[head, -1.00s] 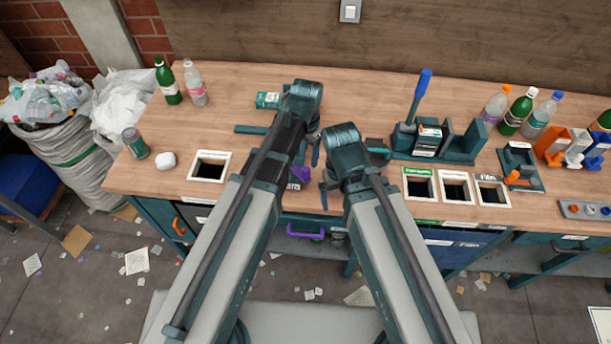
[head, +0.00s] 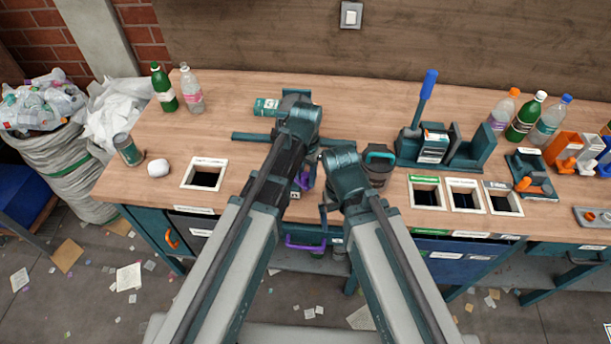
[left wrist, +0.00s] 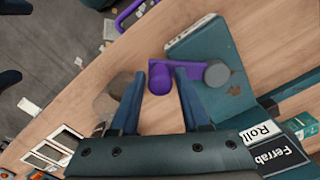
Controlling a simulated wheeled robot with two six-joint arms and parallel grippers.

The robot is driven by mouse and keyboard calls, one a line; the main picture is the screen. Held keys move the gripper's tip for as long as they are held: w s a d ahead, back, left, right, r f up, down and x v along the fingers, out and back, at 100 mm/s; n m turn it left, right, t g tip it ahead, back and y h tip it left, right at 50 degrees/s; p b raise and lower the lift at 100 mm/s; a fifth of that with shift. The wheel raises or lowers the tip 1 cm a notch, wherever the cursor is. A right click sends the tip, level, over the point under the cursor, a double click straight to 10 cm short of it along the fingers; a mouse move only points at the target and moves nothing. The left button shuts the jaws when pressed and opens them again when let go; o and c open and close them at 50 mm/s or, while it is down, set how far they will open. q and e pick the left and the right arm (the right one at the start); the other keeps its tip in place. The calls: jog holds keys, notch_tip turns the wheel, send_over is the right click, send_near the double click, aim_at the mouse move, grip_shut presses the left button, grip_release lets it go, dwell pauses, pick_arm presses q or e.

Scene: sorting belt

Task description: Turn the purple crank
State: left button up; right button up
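The purple crank (left wrist: 160,72) shows in the left wrist view as a short purple arm with a rounded knob, joined to a grey round hub at its right. In the head view only a small purple part of the crank (head: 304,181) shows beside my left arm. My left gripper (left wrist: 160,76) is open, with its two blue fingers on either side of the knob; a gap shows beside the knob, and I cannot tell whether either finger touches it. My right gripper (head: 325,205) hangs near the table's front edge, mostly hidden by its own arm; its opening cannot be made out.
A dark teal housing (left wrist: 205,45) stands beside the crank. A dark round container (head: 378,172) stands right of my right wrist. Square openings, one of them at left (head: 206,176), lie in the wooden table. A blue-handled lever press (head: 425,110) and bottles stand farther right.

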pick_arm(q)
grip_shut()
dwell(1.1)
